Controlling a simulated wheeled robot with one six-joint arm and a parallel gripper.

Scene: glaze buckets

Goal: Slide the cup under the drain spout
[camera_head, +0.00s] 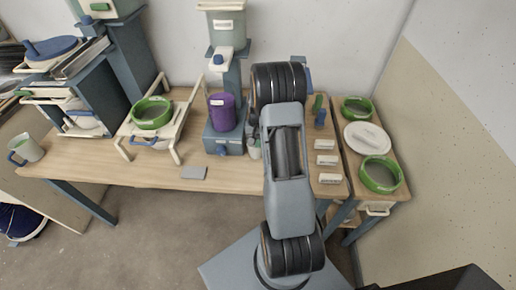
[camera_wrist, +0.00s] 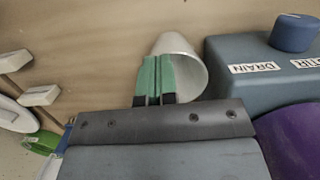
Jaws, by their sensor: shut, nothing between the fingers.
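A pale grey cup (camera_wrist: 177,46) stands beside the blue-grey base (camera_wrist: 232,88) of a dispenser, next to its DRAIN label (camera_wrist: 254,68). My gripper (camera_wrist: 154,80) has its green fingers together with nothing between them. In the wrist view they overlap the near-left side of the cup; I cannot tell whether they touch it. In the head view the cup (camera_head: 254,152) is small and partly hidden by my arm, just right of the base (camera_head: 223,141). The drain spout itself cannot be made out.
A purple bucket (camera_head: 222,114) stands on the dispenser base. White labelled blocks (camera_head: 326,160) lie to the right on the wooden table (camera_head: 240,176). A grey plate (camera_head: 194,172) lies at the front edge. A mug (camera_head: 27,149) stands far left.

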